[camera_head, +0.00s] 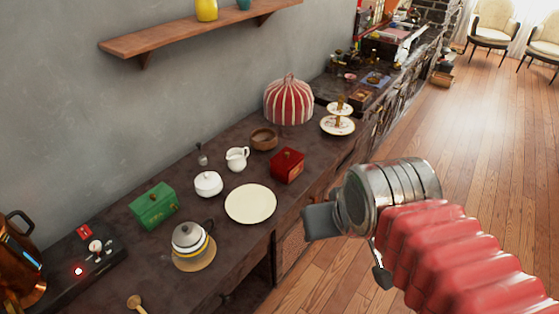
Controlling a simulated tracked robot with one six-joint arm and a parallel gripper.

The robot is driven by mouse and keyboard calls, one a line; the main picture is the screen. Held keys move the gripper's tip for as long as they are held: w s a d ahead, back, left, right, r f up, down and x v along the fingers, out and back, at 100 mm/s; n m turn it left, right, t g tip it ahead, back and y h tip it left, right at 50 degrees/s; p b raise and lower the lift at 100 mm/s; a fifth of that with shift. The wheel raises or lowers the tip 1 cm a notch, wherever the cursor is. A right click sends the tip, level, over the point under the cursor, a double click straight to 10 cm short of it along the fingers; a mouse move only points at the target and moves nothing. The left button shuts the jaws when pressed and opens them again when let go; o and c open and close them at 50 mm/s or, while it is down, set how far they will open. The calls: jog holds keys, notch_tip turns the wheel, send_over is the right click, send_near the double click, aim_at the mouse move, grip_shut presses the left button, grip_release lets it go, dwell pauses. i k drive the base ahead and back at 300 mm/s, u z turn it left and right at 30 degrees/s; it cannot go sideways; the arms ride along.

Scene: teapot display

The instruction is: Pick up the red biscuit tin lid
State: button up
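The red biscuit tin (287,170) stands on the dark counter, right of the middle of the row of tableware. Its red lid (288,156) is on top of it, with a small dark knob. My gripper (322,222) is at the front edge of the counter, lower and to the right of the tin in the picture, and apart from it. A flat grey part of it shows at the end of my metal wrist. The fingers are not clear enough to tell whether they are open or shut. Nothing held is visible.
A cream plate (251,204) lies left of the tin. A white jug (237,159), a wooden bowl (264,138) and a tiered stand (338,125) are near it. A green tin (153,205) and a glass teapot (190,246) stand farther left. Wooden floor lies right.

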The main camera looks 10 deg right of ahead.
aim_at(288, 158)
jog(key=u, duration=4.45)
jog(key=k, duration=1.05)
jog(key=u, duration=0.05)
